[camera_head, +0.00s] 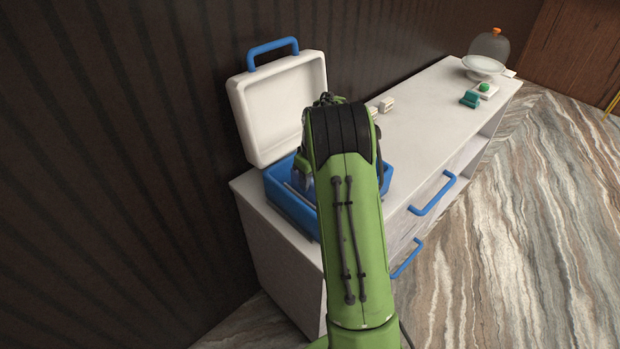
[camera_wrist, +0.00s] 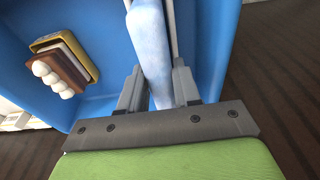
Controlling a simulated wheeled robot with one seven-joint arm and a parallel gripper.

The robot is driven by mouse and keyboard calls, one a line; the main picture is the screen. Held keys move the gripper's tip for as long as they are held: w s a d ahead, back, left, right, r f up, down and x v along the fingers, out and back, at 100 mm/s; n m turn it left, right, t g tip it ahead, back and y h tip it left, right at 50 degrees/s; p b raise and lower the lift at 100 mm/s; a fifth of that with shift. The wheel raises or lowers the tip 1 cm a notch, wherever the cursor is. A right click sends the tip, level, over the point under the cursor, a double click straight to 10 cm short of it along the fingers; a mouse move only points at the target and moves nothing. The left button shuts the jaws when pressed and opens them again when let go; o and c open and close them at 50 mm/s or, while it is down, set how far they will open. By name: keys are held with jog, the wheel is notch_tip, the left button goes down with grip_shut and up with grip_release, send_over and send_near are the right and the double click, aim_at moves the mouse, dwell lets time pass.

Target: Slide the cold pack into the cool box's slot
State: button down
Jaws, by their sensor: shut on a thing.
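The blue cool box (camera_head: 285,200) stands on the white counter with its white lid (camera_head: 277,105) raised open. My arm hides much of its inside in the head view. In the wrist view the box's blue inside (camera_wrist: 215,30) surrounds my gripper (camera_wrist: 158,88). My gripper is shut on the pale blue cold pack (camera_wrist: 150,45), which stands on edge between the two grey fingers. A thin pale divider (camera_wrist: 173,25) runs close beside the pack on its right. The pack's far end is out of view, so I cannot tell how deep it sits in the slot.
A yellow-rimmed tray of brown and white sweets (camera_wrist: 62,65) lies in the box, left of the pack. On the counter (camera_head: 425,110) stand small white blocks (camera_head: 386,104), a teal item (camera_head: 470,99), a green-topped device (camera_head: 485,89) and a scale-like dish (camera_head: 483,66). Blue drawer handles (camera_head: 432,195) stick out in front.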

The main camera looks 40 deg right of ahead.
jog(key=c, duration=0.7)
grip_release()
jog(key=r+p, duration=0.1)
jog(key=r, duration=0.4)
jog(key=s+r+p, duration=0.1)
jog(key=r, duration=0.4)
jog(key=s+r, duration=0.1)
jog(key=r, duration=0.4)
jog(key=shift+s+d+r+p, duration=0.15)
jog(key=shift+r+p, duration=0.2)
jog(key=shift+p, duration=0.05)
